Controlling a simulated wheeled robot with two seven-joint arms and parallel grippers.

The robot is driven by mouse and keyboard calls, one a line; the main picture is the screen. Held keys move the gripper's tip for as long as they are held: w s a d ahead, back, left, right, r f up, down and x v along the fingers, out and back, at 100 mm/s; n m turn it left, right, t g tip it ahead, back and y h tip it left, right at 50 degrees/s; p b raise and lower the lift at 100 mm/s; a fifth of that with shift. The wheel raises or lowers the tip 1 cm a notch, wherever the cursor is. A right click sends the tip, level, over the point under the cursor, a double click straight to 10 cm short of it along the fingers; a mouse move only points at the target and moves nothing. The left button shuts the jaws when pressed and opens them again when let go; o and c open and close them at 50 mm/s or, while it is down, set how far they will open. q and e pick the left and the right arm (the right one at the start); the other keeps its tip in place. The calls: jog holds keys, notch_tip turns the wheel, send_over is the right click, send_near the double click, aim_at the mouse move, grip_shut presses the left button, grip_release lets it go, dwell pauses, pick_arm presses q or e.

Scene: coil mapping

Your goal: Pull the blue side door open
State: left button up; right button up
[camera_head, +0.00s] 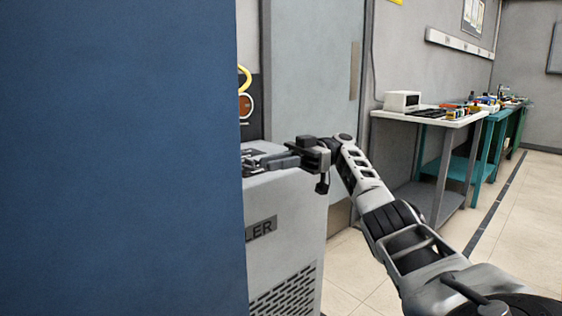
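A large flat blue panel (120,160), which looks like the blue side door, fills the left of the head view and hides everything behind it. Its right edge runs nearly upright. I see no handle on it. My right gripper (262,162) reaches in from the right and points left at this edge. Its fingers are at the edge, above the grey cooler unit, and their tips are partly hidden. I cannot tell whether they touch the panel or are shut. My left gripper is not in view.
A light grey cooler unit (285,228) with a vent grille stands just right of the blue panel, below my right gripper. A grey door (315,70) is behind. Workbenches (425,117) with a white box and small items stand right. Tiled floor (520,225) is clear at right.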

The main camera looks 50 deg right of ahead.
jog(key=shift+s+d, duration=0.2)
jog(key=shift+d, duration=0.4)
jog(key=shift+r, duration=0.1)
